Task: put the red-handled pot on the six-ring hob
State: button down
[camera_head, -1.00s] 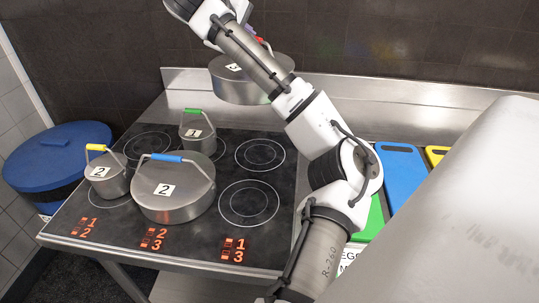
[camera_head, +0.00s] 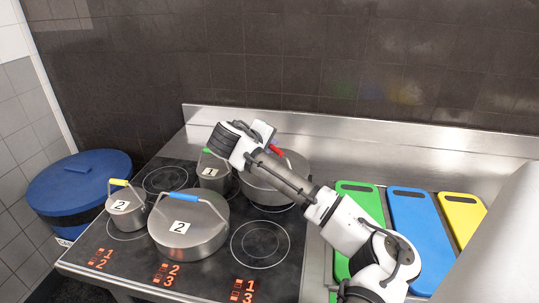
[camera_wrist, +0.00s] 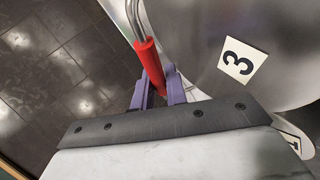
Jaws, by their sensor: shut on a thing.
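The red-handled pot (camera_head: 287,178) is a wide steel pot at the back right of the black six-ring hob (camera_head: 215,268), over the back right ring. I cannot tell whether its base touches the glass. Its red handle (camera_wrist: 148,62) and a label "3" (camera_wrist: 238,61) show in the wrist view. My gripper (camera_wrist: 158,92), with purple fingers, is shut on the red handle. In the head view my wrist hides part of the pot and the fingers.
A blue-handled pot (camera_head: 190,232), a yellow-handled pot (camera_head: 127,213) and a green-handled pot (camera_head: 213,176) stand on the hob. The front right ring (camera_head: 260,244) is bare. Green (camera_head: 361,205), blue (camera_head: 418,232) and yellow (camera_head: 462,214) boards lie right. A blue-lidded bin (camera_head: 78,180) stands left.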

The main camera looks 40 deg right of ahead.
jog(key=shift+f+p, duration=0.5)
jog(key=shift+f, duration=1.45)
jog(key=shift+f, duration=0.2)
jog(key=c, duration=1.4)
grip_release()
jog(key=shift+r, duration=0.1)
jog(key=b+v, duration=0.3)
jog(key=v, duration=0.9)
jog(key=shift+r, duration=0.1)
